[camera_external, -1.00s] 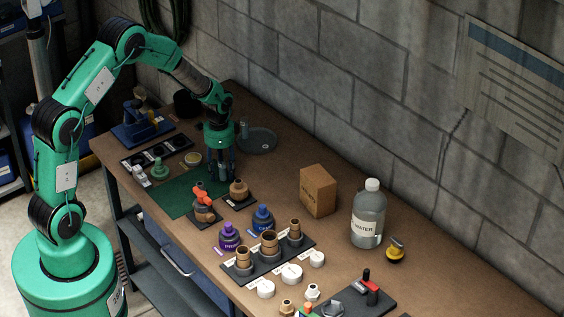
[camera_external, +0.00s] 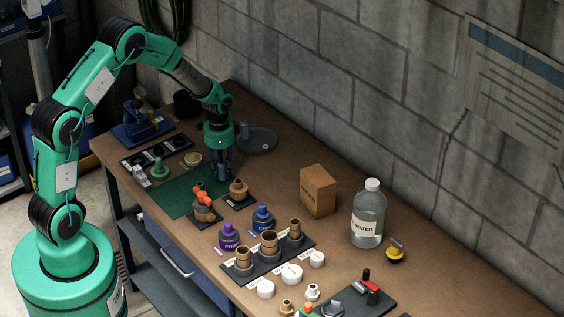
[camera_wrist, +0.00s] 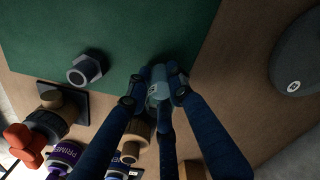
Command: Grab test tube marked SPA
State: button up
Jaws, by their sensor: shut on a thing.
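My gripper (camera_external: 221,176) points down over the back right edge of the green mat (camera_external: 178,193). In the wrist view my gripper (camera_wrist: 155,88) has its fingers closed on both sides of a small grey-blue test tube (camera_wrist: 158,76). The tube looks upright at the mat's edge. A pale mark shows on it, but I cannot read it. Whether its bottom touches the surface is unclear. In the external view the fingers mostly hide the tube.
A grey hex fitting (camera_wrist: 86,70) lies on the mat. An orange-handled valve (camera_external: 202,195) and a brass fitting (camera_external: 238,189) stand close by. A round grey base (camera_external: 257,140) is behind. Purple (camera_external: 229,237) and blue (camera_external: 263,217) bottles stand nearer the front.

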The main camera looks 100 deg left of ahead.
notch_tip(320, 180, up, 10)
jog(key=p, duration=0.1)
dwell(0.7)
dwell(0.7)
